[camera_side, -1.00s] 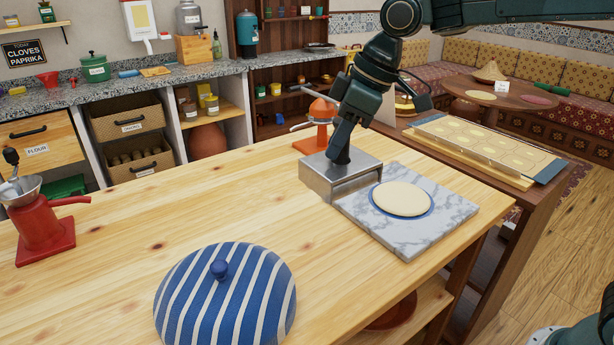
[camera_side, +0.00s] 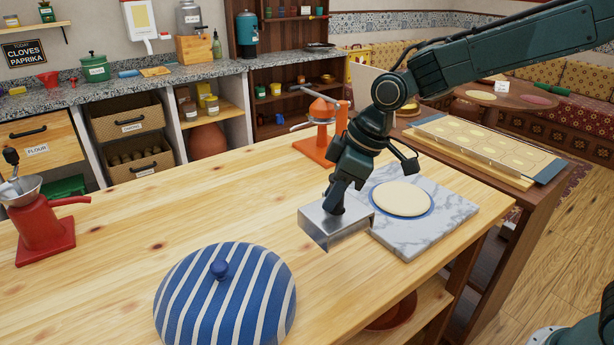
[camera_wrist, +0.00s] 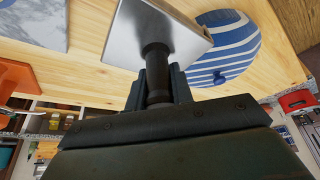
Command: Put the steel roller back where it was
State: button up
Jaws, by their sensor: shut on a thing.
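My gripper (camera_side: 337,201) is shut on the upright dark handle of a steel press (camera_side: 325,225), a flat rectangular block rather than a roller shape. The press is over the wooden table, at the left edge of the marble slab (camera_side: 425,245). Whether it touches the table or hangs just above it is hard to tell. In the wrist view my gripper (camera_wrist: 158,92) holds the dark handle, with the steel block (camera_wrist: 125,38) beyond it. A round pale dough disc (camera_side: 402,197) with a blue rim lies on the slab. I see no separate steel roller.
A blue-and-white striped domed cover (camera_side: 225,300) stands at the front of the table. An orange press (camera_side: 318,140) stands behind, and a red grinder (camera_side: 42,230) at far left. A long patterned board (camera_side: 480,150) lies on the right. The table's middle left is clear.

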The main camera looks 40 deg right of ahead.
aim_at(332, 213)
jog(key=shift+f, duration=2.7)
jog(key=shift+f, duration=0.1)
jog(key=shift+f, duration=2.05)
jog(key=shift+f, duration=0.35)
jog(key=shift+s+f, duration=0.15)
jog(key=shift+f, duration=0.3)
grip_shut()
jog(key=o, duration=0.9)
grip_release()
jog(key=shift+o, duration=0.4)
jog(key=shift+a, duration=0.1)
